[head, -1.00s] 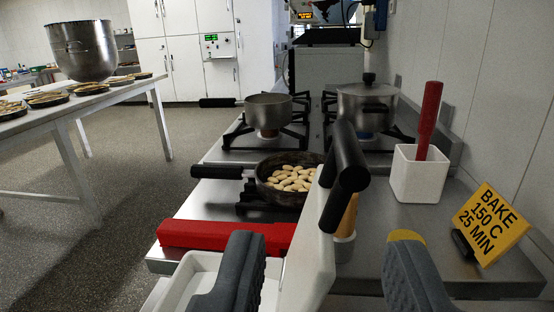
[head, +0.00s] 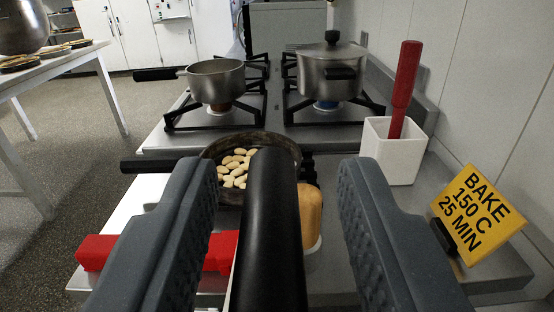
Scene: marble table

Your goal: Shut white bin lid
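The black handle (head: 272,230) of the white bin lid stands large in the middle of the head view. It lies between the two grey fingers of my gripper (head: 278,168). The fingers are wide apart, with a visible gap on each side of the handle, so the gripper is open and not clamped on it. The lid panel is almost wholly hidden behind the handle and left finger. The bin body cannot be made out now.
A red bar (head: 97,252) lies at the counter's left front. Behind are a pan of beans (head: 236,168), a saucepan (head: 214,82) and a lidded pot (head: 331,74). Right stand a white holder (head: 393,155) with a red-handled tool (head: 404,90) and a yellow sign (head: 475,215).

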